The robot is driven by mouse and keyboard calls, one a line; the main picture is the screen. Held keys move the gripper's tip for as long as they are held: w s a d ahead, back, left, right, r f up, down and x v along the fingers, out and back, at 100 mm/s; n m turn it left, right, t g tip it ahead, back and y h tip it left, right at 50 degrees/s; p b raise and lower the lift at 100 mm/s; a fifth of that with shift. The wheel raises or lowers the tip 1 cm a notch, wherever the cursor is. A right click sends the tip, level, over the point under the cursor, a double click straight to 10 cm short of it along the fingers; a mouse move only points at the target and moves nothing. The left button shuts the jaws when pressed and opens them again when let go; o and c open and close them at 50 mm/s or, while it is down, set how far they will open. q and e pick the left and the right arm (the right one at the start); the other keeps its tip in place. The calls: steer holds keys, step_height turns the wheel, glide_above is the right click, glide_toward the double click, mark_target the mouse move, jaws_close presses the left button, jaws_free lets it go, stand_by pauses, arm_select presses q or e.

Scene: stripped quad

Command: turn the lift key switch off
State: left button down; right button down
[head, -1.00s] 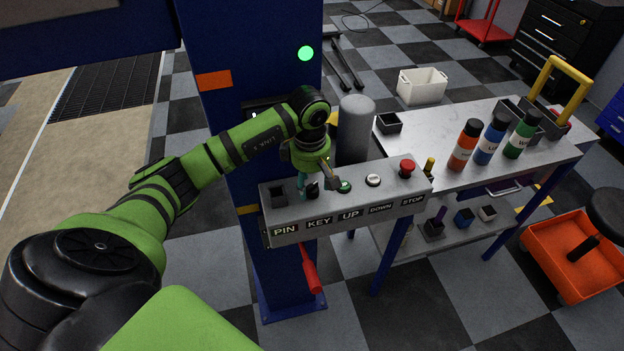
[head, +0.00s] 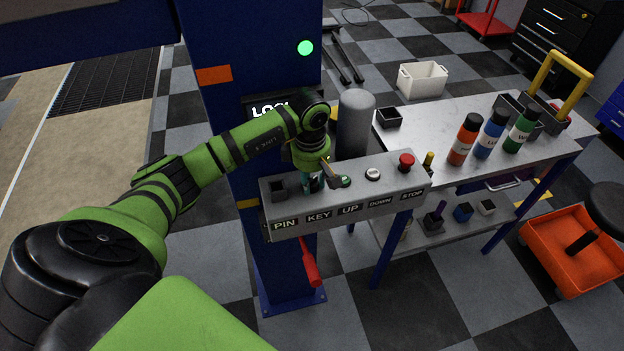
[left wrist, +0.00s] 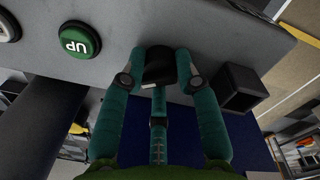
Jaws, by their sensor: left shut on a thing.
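The grey control box (head: 378,207) on the blue lift column has labels PIN, KEY, UP, DOWN and STOP. The black key switch knob (left wrist: 158,66) shows between my left fingers in the left wrist view. My left gripper (head: 314,184), with teal fingers, comes down on the box above the KEY label and is shut on the knob. It also shows in the left wrist view (left wrist: 160,72). In the head view the fingers mostly hide the knob, so its turn angle is hard to read. My right gripper is not in view.
The green UP button (head: 344,182) is close beside the gripper; the square PIN socket (head: 278,188) is on its other side. A red STOP button (head: 406,162) and grey cylinder (head: 355,125) stand nearby. The column's display (head: 268,110) shows partly hidden letters "LOC". A green lamp (head: 305,48) glows.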

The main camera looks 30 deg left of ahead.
arm_select(q)
steer(key=n+b, duration=0.2)
steer(key=n, duration=0.1)
steer(key=n+b, duration=0.2)
steer(key=shift+f, duration=0.25)
steer(key=n+b, duration=0.2)
steer(key=n, duration=0.1)
steer(key=shift+n, duration=0.3)
steer(key=shift+r+n+y+b, duration=0.15)
steer(key=shift+n+y+b, duration=0.15)
steer(key=shift+n+b, duration=0.8)
steer(key=shift+n+p, duration=0.3)
steer(key=shift+n, duration=0.2)
steer(key=c, duration=0.9)
jaws_free()
